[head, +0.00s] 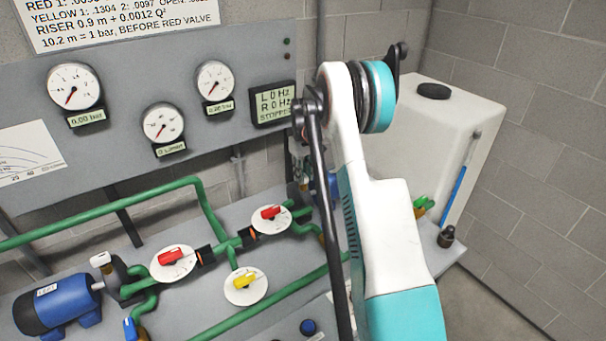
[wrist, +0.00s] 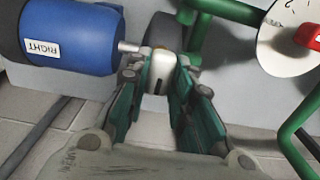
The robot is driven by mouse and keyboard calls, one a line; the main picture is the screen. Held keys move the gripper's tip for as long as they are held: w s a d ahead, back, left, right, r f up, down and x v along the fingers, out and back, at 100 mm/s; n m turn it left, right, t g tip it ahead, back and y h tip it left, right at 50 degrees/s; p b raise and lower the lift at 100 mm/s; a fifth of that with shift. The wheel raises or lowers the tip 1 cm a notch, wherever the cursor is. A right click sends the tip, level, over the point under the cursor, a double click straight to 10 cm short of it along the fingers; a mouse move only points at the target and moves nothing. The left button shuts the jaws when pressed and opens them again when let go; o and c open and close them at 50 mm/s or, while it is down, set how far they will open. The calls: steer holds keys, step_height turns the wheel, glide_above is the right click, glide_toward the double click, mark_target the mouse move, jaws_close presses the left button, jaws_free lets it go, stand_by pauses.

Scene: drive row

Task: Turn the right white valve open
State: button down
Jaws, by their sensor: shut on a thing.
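The right white valve (wrist: 161,70) is between my fingers in the wrist view, beside the blue motor (wrist: 70,38) labelled RIGHT. My gripper (wrist: 160,78) is shut on its white handle, with one green-padded finger on each side. The handle points roughly toward the wrist camera, and its base is partly hidden by my fingers. In the head view my own arm hides my gripper and this valve. Another white valve (head: 100,260) shows at the left, by the other blue motor (head: 56,305).
Red valves (head: 173,257) (head: 270,213) and a yellow valve (head: 244,282) sit on white dials among green pipes (head: 110,220). A display (head: 273,103) reads L 0 Hz, R 0 Hz, stopped. A white tank (head: 440,130) stands behind my arm. In the wrist view, green pipe (wrist: 292,140) is close on the right.

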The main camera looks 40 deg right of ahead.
stand_by(0.5)
steer(key=c, duration=1.4)
jaws_free()
steer(key=shift+r, duration=0.1)
step_height(320, 180, up, 12)
